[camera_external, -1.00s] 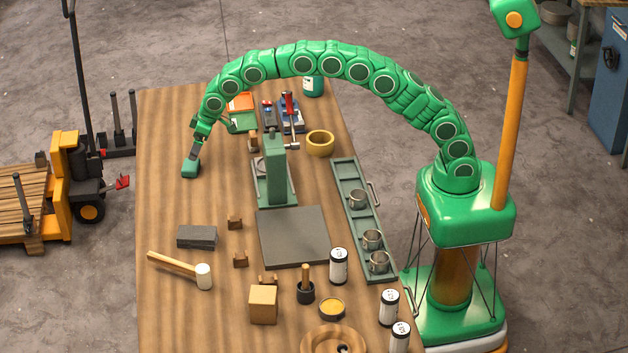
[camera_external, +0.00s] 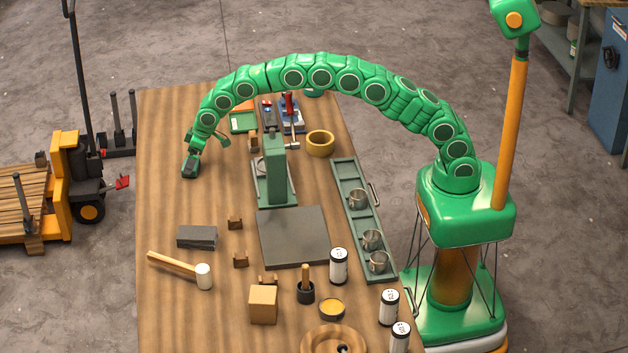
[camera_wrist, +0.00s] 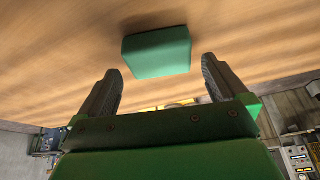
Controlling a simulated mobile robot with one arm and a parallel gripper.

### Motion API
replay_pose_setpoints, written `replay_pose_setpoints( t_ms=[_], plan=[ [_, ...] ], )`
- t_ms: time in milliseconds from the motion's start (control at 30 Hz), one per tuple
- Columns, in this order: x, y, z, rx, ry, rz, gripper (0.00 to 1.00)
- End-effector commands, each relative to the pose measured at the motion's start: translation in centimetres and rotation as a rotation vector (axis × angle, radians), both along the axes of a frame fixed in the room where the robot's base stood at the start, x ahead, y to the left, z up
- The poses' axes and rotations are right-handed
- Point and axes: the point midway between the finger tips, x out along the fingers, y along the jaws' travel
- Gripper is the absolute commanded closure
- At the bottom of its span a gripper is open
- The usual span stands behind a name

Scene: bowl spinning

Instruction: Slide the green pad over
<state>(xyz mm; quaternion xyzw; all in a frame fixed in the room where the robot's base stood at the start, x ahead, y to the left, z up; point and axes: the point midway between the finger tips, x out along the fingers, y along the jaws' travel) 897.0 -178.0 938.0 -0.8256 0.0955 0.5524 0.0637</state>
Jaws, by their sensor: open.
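The green pad (camera_wrist: 157,52) is a small block with rounded edges. It lies on the wooden tabletop in the wrist view, ahead of my gripper (camera_wrist: 161,66) and roughly between the lines of its two fingers. The fingers are dark and spread wide, with nothing held between them. No contact with the pad shows. In the external view my gripper (camera_external: 189,169) points down low over the far left of the bench. There I cannot tell the pad apart from the gripper.
The wooden bench (camera_external: 165,215) is clear around my gripper. A green press (camera_external: 276,170) stands to its right. A grey block (camera_external: 197,237) and a mallet (camera_external: 180,267) lie nearer the camera. A yellow ring (camera_external: 320,143) and a rack with cups (camera_external: 345,180) are farther right.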

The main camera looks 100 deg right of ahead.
Motion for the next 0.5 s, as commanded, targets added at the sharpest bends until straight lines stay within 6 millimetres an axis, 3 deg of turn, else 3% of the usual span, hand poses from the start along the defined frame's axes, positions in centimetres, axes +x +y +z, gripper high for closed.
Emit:
replay_pose_setpoints(
  t_ms=[200,500],
  plan=[
    [0.6,-0.14,-1.5,0.0,0.0,0.0,0.0],
    [0.67,-0.15,-1.56,0.0,-0.001,0.0,0.0]
  ],
)
